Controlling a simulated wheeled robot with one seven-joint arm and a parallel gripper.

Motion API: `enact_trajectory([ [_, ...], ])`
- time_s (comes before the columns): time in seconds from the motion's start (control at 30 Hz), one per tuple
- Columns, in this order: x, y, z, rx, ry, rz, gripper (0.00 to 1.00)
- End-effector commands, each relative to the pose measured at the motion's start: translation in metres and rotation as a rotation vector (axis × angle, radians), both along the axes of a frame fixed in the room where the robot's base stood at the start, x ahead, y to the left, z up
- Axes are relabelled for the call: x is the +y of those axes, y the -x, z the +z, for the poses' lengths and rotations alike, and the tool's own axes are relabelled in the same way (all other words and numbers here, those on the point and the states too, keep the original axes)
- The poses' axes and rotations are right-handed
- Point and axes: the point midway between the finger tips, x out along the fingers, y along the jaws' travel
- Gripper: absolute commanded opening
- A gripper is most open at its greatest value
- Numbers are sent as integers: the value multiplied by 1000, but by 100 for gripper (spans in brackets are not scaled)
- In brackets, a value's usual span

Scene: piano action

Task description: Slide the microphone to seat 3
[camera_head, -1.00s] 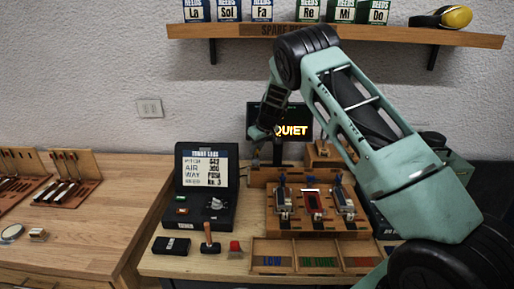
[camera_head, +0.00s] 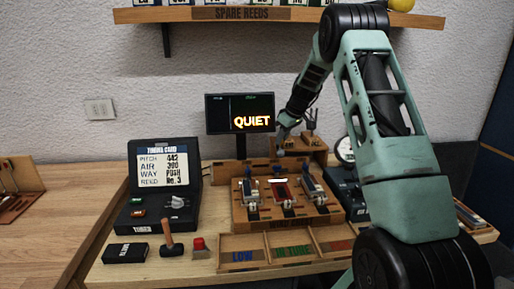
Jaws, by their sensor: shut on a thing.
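A wooden voicing bench (camera_head: 217,205) stands on the table with three metal reed seats in a row: left (camera_head: 251,192), middle (camera_head: 282,189) with a red strip, and right (camera_head: 313,186). My gripper (camera_head: 281,146) is low behind the row, roughly in line with the middle seat and left of the right one. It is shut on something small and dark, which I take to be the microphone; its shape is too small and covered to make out. Seat numbers are not readable.
A monitor (camera_head: 240,113) reading QUIET stands behind the bench. A tuner case (camera_head: 165,170) with a card is at left, with a black box (camera_head: 126,252), a wooden-handled tool (camera_head: 171,240) and a red-topped piece (camera_head: 198,246) in front. A sorting tray (camera_head: 257,239) lies in front.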

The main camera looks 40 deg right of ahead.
Motion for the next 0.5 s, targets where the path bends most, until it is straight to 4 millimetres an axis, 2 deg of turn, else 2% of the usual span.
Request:
enact_trajectory([
  [0.03,-15,9,-3,-1,1,-7,0],
  [0.2,-44,30,-2,0,0,-4,0],
  [0.33,-59,40,-1,0,1,-3,0],
  [0.5,-69,46,0,0,-1,-2,0],
])
